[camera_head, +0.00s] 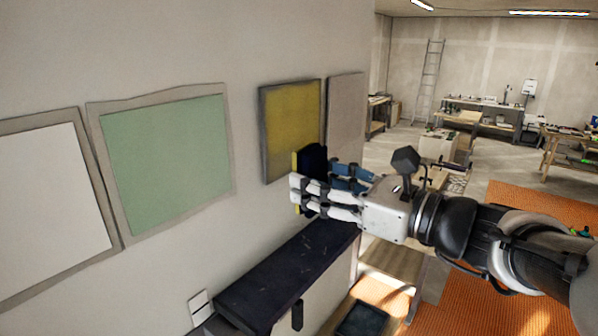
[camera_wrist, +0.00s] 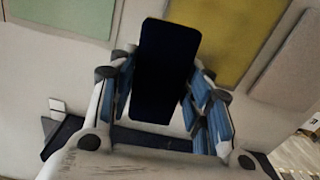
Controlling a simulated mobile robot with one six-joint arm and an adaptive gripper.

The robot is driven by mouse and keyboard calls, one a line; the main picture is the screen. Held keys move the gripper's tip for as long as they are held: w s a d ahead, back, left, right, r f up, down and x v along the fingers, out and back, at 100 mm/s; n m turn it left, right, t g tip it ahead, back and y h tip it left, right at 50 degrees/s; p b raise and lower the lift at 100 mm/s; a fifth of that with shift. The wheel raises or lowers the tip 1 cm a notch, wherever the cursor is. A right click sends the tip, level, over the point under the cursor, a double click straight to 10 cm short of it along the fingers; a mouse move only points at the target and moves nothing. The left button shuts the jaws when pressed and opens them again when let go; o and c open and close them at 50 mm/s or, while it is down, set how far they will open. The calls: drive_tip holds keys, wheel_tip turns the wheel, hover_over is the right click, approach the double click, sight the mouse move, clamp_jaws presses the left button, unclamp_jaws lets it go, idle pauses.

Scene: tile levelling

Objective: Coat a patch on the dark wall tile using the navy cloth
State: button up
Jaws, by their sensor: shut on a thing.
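My gripper (camera_head: 308,195) is shut on the navy cloth (camera_head: 313,160), which looks like a flat, dark, upright pad. A thin yellow strip shows along its left edge in the head view. In the wrist view the navy cloth (camera_wrist: 165,70) stands between my fingers and overlaps the yellow panel. The wall carries a white panel (camera_head: 50,205), a green panel (camera_head: 168,160), a mustard-yellow panel (camera_head: 290,125) with a dark border, and a grey-beige panel (camera_head: 346,105). No panel face looks plainly dark. I cannot tell whether the cloth touches the wall.
A dark ledge (camera_head: 275,275) runs along the wall below my gripper. A small white plate (camera_head: 200,305) is on the wall at its left end. Workbenches (camera_head: 480,110) and a ladder (camera_head: 428,80) stand far back. An orange floor area (camera_head: 470,290) lies to the right.

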sight(271, 166)
drive_tip(key=shift+w+a, duration=0.5)
drive_tip(key=shift+w, duration=0.05)
drive_tip(key=shift+x, duration=1.7)
drive_tip(key=shift+x, duration=1)
drive_tip(key=shift+d, duration=0.1)
drive_tip(key=shift+w+d, duration=1)
drive_tip(key=shift+w, duration=0.2)
drive_tip(key=shift+w+d+p, duration=1)
drive_tip(key=shift+w+d, duration=0.8)
drive_tip(key=shift+w, duration=0.65)
drive_tip(key=shift+s+a+b, duration=0.55)
drive_tip(key=shift+s+a, duration=0.45)
drive_tip(key=shift+s, duration=0.25)
drive_tip(key=shift+s+a+b, duration=0.55)
drive_tip(key=shift+s+a, duration=0.45)
drive_tip(key=shift+s, duration=0.3)
drive_tip(key=shift+s+a+b, duration=0.55)
drive_tip(key=shift+s+a, duration=0.4)
drive_tip(key=shift+s, duration=0.3)
drive_tip(key=shift+d, duration=0.15)
